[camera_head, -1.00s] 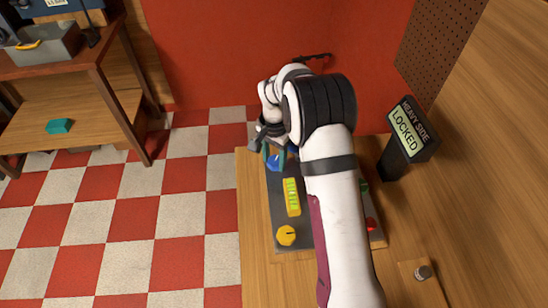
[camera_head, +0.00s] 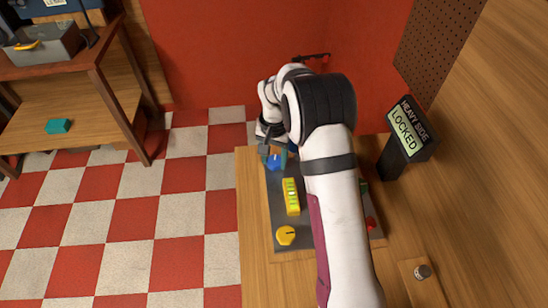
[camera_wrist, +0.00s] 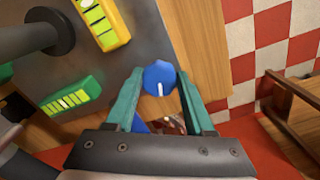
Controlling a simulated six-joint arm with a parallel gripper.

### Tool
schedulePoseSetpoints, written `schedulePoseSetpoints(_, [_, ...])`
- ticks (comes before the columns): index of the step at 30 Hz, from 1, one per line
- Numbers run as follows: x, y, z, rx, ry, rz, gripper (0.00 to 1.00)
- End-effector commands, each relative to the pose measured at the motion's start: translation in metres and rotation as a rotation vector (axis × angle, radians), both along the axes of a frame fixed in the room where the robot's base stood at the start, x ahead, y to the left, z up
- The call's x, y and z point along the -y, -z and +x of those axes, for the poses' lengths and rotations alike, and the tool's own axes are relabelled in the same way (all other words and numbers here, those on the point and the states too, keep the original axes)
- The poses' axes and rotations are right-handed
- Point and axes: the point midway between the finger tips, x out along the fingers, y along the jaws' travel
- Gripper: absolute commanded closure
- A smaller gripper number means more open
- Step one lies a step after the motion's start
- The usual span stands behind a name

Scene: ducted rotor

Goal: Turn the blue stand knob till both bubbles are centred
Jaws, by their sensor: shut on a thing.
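The blue knob (camera_wrist: 158,78) with a white pointer line sits at the edge of the dark stand plate (camera_wrist: 150,35). My gripper (camera_wrist: 159,77) has its teal fingers on either side of the knob and is shut on it. In the head view the blue knob (camera_head: 274,162) is partly covered by my gripper (camera_head: 274,157). The yellow bubble level (camera_wrist: 103,22) and the green bubble level (camera_wrist: 72,98) lie on the plate. The yellow level (camera_head: 291,196) also shows in the head view, where my arm hides most of the green one. The bubbles are too small to place.
A yellow knob (camera_head: 286,235) is at the plate's near left and a red knob (camera_head: 370,224) at its right. A dark post (camera_wrist: 45,35) stands on the plate. A sign (camera_head: 407,130) reads HEAVY SIDE LOCKED. A shelf (camera_head: 80,100) stands to the left.

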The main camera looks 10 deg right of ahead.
Motion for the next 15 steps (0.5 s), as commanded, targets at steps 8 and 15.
schedulePoseSetpoints(8, [0.0002, -0.0002, 0.0006, 0.002, 0.0, 0.0, 0.17])
schedulePoseSetpoints(15, [0.0001, -0.0015, 0.0005, 0.001, 0.001, 0.0, 0.17])
